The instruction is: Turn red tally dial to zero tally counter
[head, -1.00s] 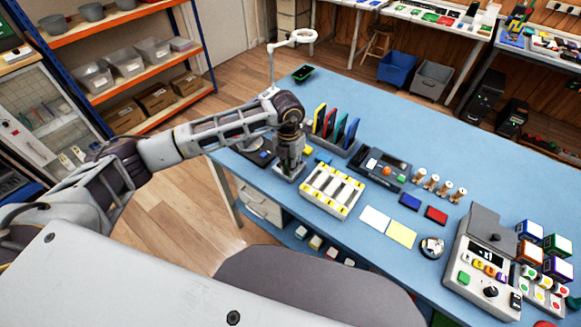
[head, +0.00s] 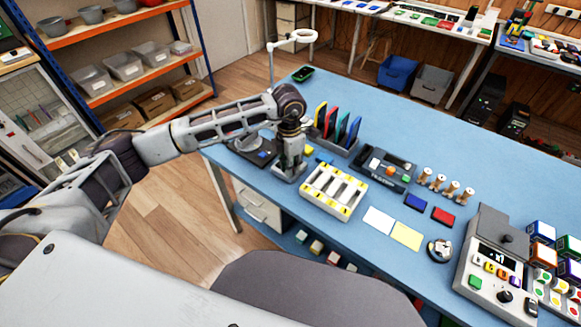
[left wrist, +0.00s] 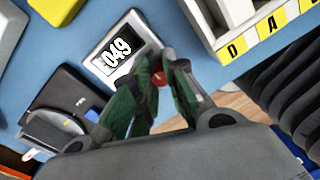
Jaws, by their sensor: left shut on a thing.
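In the head view the tally counter (head: 281,178) sits on the blue table, partly hidden under my left gripper (head: 289,170). The red tally dial (left wrist: 156,79) shows as a small red patch between the fingertips of my left gripper (left wrist: 160,73) in the left wrist view. The gripper is shut on the dial, and its fingers hide most of it. My right gripper is in neither view.
A cream tray (head: 322,204) with yellow lettered tags stands close to the counter. A rack of coloured folders (head: 340,145) is behind it. A black scale-like device (head: 250,152) lies to its left. White and yellow cards (head: 405,236) lie further right.

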